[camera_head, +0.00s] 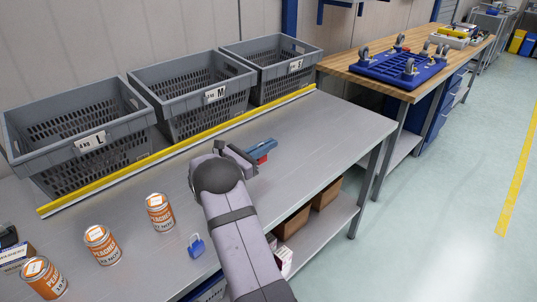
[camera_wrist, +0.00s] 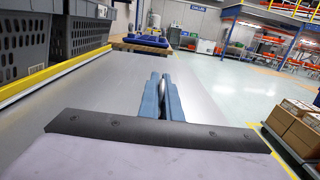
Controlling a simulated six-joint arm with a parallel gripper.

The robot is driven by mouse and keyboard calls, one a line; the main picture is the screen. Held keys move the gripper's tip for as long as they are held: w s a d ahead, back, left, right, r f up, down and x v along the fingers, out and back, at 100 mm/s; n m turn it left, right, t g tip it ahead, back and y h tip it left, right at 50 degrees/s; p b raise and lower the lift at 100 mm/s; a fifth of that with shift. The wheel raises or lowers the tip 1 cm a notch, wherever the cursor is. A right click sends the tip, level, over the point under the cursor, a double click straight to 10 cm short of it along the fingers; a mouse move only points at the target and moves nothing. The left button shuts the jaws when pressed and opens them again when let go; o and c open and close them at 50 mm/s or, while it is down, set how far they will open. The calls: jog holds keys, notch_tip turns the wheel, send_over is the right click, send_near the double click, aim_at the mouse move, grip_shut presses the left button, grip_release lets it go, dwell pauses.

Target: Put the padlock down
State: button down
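My gripper (camera_head: 262,150) is over the grey table, right of its middle. Its two blue fingers are close together in the wrist view (camera_wrist: 164,97), with a narrow gap between them. In the head view a small red object (camera_head: 262,159) shows at the fingers' lower edge, seemingly held between them. Most of it is hidden, so its shape as a padlock cannot be made out, and the wrist view does not show it. A blue padlock (camera_head: 196,247) with a light shackle stands on the table near the front edge, well apart from my gripper.
Grey crates labelled L (camera_head: 119,152), M (camera_head: 178,113) and S (camera_head: 280,78) stand behind a yellow rail (camera_head: 130,174). Orange peach cans (camera_head: 160,213) stand at the left front. The table right of my gripper is clear. A wooden bench (camera_head: 403,90) stands beyond.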

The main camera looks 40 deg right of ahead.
jog(key=shift+f, duration=1.95)
jog(key=shift+f, duration=0.1)
jog(key=c, duration=2)
grip_release()
jog(key=shift+p, duration=0.3)
jog(key=a+b, duration=0.1)
jog(key=a, duration=0.4)
jog(key=shift+w, duration=0.1)
jog(key=shift+o, duration=0.5)
notch_tip(320, 180, up, 7)
jog(key=b, duration=0.1)
